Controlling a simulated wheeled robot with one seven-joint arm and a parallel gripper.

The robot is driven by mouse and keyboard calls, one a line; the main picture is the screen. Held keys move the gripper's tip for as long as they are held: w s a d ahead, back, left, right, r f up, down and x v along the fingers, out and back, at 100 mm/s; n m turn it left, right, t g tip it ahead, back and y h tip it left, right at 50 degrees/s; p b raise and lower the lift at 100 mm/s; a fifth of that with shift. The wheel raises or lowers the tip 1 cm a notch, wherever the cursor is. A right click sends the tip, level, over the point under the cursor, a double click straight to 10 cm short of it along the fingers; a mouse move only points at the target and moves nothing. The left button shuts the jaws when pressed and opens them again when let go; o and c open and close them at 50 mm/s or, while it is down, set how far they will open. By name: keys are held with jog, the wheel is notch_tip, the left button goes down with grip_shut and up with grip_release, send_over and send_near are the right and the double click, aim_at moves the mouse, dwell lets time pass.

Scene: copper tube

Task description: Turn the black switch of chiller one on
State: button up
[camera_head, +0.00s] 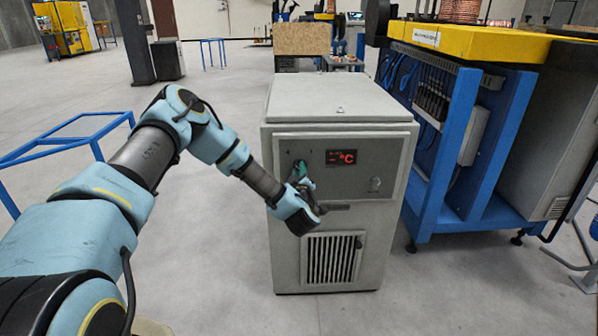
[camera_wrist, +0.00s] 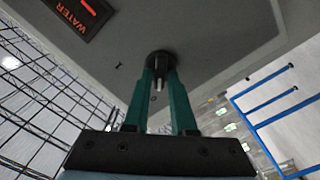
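The chiller is a grey cabinet (camera_head: 340,110) in the middle of the head view, with a red-lit display (camera_head: 341,157) on its upper front panel. My gripper (camera_head: 301,170) is at the left part of that panel, and my wrist hides much of the area there. In the wrist view, the round black switch (camera_wrist: 161,57) sits on the panel at the far end of my two green fingers (camera_wrist: 160,76). The fingertips are on either side of the switch, with a gap between them. A small light-tipped part shows in this gap. Whether the fingers press on the switch cannot be told.
A blue frame with a yellow top (camera_head: 480,42) stands close on the chiller's right. A low blue frame (camera_head: 75,142) is at the left. A vent grille (camera_head: 333,258) is on the chiller's lower front. The floor in front of the chiller is clear.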

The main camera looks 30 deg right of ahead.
grip_shut()
dwell(0.4)
jog(key=m+b, duration=0.1)
jog(key=m, duration=0.5)
jog(key=m+b, duration=0.2)
jog(key=m, duration=0.4)
jog(key=m+b, duration=0.1)
jog(key=m, duration=0.4)
jog(key=shift+s+d+m+b, duration=0.15)
jog(key=shift+d+m+b, duration=0.2)
jog(key=shift+m+b, duration=0.05)
dwell(0.4)
